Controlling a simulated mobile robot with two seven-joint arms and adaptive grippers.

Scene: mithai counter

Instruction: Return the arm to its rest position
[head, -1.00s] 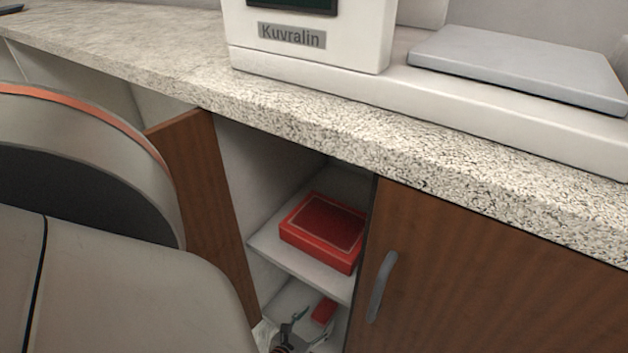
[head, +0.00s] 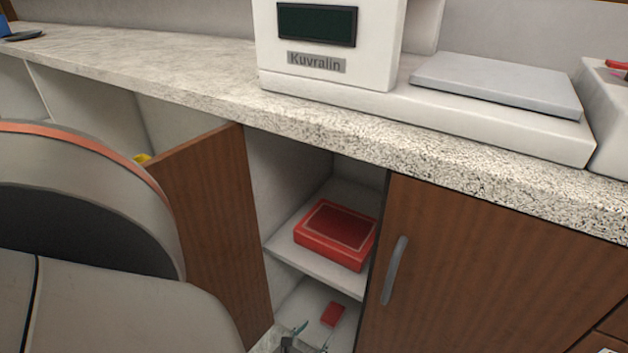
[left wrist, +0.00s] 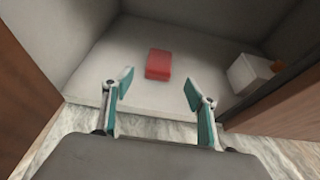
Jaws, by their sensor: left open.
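My left gripper (left wrist: 158,92) is open and empty in the left wrist view, its two fingers spread apart at the front of the cupboard's lower compartment. A small red box (left wrist: 158,64) lies on the compartment floor beyond the fingertips, apart from them. In the head view only the tips of the left gripper (head: 312,335) show at the bottom edge, just below the small red box (head: 333,314). My right gripper is not in view.
A larger red box (head: 335,234) lies on the shelf (head: 285,246) above. The open wooden door (head: 212,225) stands left of the opening, a closed door (head: 470,265) right. A white box (left wrist: 249,72) stands at the compartment's right. The counter (head: 180,85) carries a scale (head: 430,110).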

